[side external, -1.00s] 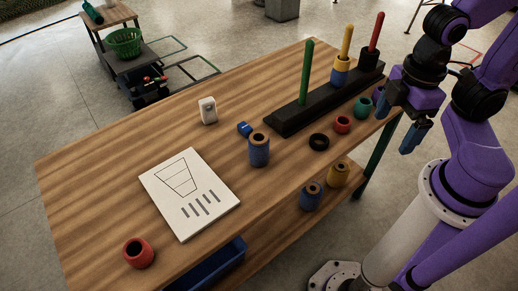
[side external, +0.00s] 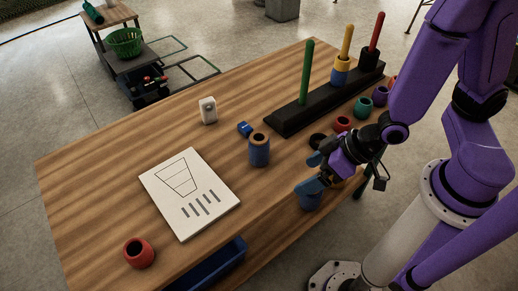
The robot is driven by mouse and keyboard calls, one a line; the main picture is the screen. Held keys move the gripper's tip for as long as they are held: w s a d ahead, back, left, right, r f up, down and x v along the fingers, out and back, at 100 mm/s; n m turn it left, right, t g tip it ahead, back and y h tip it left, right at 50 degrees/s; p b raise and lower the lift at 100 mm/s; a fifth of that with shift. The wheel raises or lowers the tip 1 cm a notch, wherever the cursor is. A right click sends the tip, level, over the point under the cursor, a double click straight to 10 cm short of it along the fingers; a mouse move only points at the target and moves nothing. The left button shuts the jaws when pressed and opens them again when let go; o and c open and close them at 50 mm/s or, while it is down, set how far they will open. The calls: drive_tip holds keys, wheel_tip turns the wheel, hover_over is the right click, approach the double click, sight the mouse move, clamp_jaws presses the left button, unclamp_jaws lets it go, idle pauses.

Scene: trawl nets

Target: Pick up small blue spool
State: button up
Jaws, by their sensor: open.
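A taller blue spool (side external: 259,152) with a brown top stands upright to the left, apart from the gripper. Another blue spool (side external: 340,77) sits low on the yellow peg of the black rack. Nothing shows between the fingers.
A black rack (side external: 290,122) carries green, yellow and red pegs. Red (side external: 343,123), teal (side external: 363,106) and purple (side external: 381,94) spools stand along it. A white printed board (side external: 205,215) and a red spool (side external: 138,252) lie left. The table's left part is mostly clear.

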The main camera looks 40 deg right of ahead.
drive_tip(key=w+d+f+m+t, duration=0.1)
drive_tip(key=w+d+f+t, duration=0.1)
drive_tip(key=w+d+t, duration=0.35)
drive_tip(key=t, duration=0.2)
approach(254, 139)
drive_tip(key=shift+h, duration=0.4)
drive_tip(key=shift+a+x, duration=0.2)
drive_tip(key=shift+x, duration=0.8)
drive_tip(key=shift+a+x, duration=0.2)
drive_tip(key=shift+x, duration=3.75)
drive_tip(key=shift+d+f, duration=0.15)
drive_tip(key=c, duration=1.1)
drive_tip(key=shift+s, duration=0.1)
